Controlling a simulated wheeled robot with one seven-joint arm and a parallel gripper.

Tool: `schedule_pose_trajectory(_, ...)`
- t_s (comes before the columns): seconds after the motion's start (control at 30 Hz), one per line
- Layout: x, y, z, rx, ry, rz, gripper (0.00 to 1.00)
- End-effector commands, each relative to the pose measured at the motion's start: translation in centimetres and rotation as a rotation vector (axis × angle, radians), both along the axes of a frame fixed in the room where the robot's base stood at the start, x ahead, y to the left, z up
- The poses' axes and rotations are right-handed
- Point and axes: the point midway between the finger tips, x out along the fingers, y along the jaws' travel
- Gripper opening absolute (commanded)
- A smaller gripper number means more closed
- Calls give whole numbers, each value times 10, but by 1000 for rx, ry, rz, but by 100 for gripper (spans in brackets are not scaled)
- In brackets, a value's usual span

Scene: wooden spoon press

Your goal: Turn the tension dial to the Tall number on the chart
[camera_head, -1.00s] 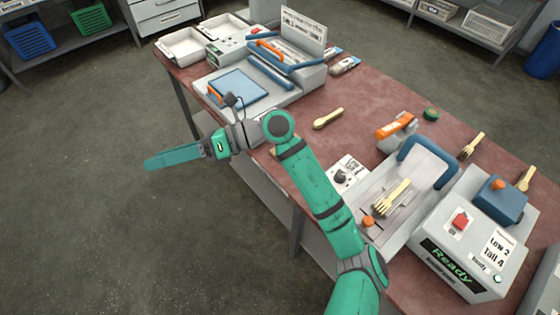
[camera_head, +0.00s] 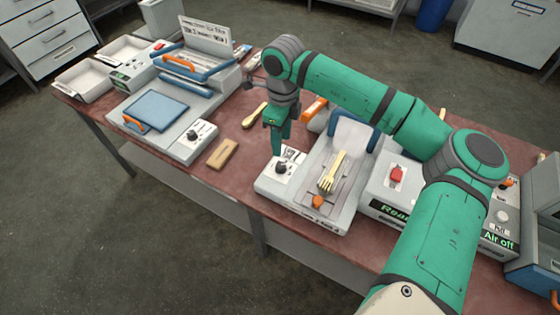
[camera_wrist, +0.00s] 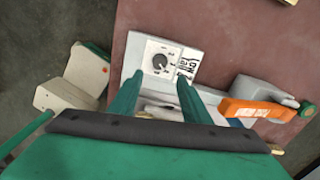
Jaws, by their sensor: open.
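A dark round dial (camera_head: 283,167) sits on a white numbered plate at the left end of the press (camera_head: 320,213). The wrist view shows the same dial (camera_wrist: 160,62), with small numbers around it. A small lettered card (camera_wrist: 186,66) lies beside it, its words not clearly legible. A second dial (camera_head: 196,136) is on the left machine. My gripper (camera_head: 277,150) points down just above the press dial. In the wrist view its open fingers (camera_wrist: 159,80) flank the line to the dial, nothing between them. The Low and Tall chart on the control box is hidden behind my arm.
A wooden fork (camera_head: 332,172) lies on the press bed, near an orange knob (camera_head: 317,202). A wooden block (camera_head: 222,154) and a spoon (camera_head: 255,115) lie to the left. The control box with a red button (camera_head: 396,175) stands to the right, partly behind my arm.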

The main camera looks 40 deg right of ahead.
Motion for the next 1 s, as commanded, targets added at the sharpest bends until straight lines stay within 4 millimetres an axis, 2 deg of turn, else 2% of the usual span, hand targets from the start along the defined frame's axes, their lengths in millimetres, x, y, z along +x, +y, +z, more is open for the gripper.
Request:
schedule_pose_trajectory(0.17, -1, 0, -19, 0, 2, -1, 43)
schedule_pose_trajectory(0.4, -1, 2, -62, 3, 1, -1, 43)
schedule_pose_trajectory(0.6, -2, 2, -90, 0, 1, 0, 43)
schedule_pose_trajectory(0.8, -2, 2, -104, 0, 1, 0, 43)
schedule_pose_trajectory(1.0, -2, 2, -106, -1, 0, 0, 43)
